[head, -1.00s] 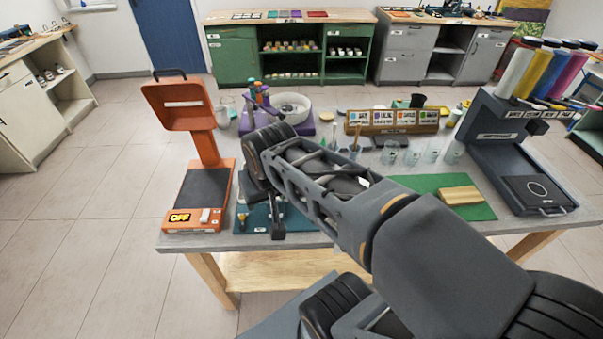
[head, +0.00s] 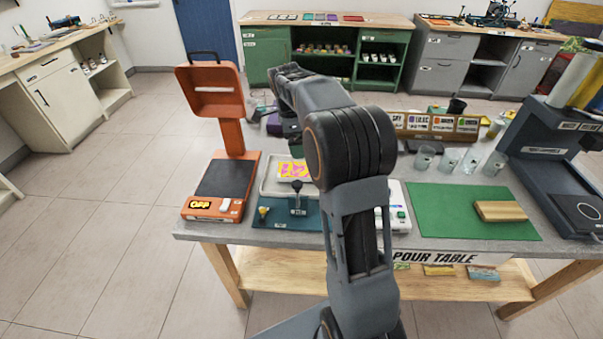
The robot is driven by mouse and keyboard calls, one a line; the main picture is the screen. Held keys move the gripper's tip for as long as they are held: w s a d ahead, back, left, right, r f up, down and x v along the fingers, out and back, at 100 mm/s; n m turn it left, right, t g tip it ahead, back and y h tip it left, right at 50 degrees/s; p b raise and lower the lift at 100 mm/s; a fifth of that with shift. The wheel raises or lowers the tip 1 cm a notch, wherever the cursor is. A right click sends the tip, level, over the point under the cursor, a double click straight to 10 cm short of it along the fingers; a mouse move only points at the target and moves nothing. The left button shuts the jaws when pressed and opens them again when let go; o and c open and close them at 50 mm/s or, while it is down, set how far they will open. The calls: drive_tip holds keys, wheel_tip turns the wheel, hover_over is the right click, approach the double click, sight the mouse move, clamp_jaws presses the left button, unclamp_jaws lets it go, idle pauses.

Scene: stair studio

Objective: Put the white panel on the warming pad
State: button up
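I cannot make out a plain white panel for certain. A light tray (head: 272,189) on a teal base (head: 275,221) holds a flat piece with a pink and yellow pattern (head: 293,170). No pad is clearly marked as the warming pad. An orange machine (head: 235,137) at the table's left end has a flat black pad (head: 226,179), bare on top, and a sign reading OFF. My gripper (head: 292,131) is beyond the tray, above the back of the table. My arm hides part of it, and I cannot see its fingers or anything in them.
A white device with a green button (head: 402,213) is partly behind my arm. A green mat (head: 440,210) bears a wooden block (head: 500,211). Clear cups (head: 448,160) stand behind the mat. A dark grey machine (head: 547,150) stands at the right. My arm crosses the table's middle.

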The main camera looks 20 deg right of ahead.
hover_over(302, 169)
drive_tip(key=f, duration=0.5)
drive_tip(key=shift+w+a, duration=0.2)
drive_tip(key=shift+w, duration=0.05)
drive_tip(key=shift+s+d+f+p, duration=0.1)
drive_tip(key=shift+s+f+p, duration=0.1)
drive_tip(key=shift+f, duration=1.15)
drive_tip(key=shift+s+f+p, duration=0.1)
drive_tip(key=shift+f+p, duration=0.05)
drive_tip(key=shift+f, duration=1.15)
drive_tip(key=shift+c, duration=0.4)
drive_tip(key=c, duration=0.9)
drive_tip(key=shift+r, duration=0.1)
drive_tip(key=shift+c, duration=0.2)
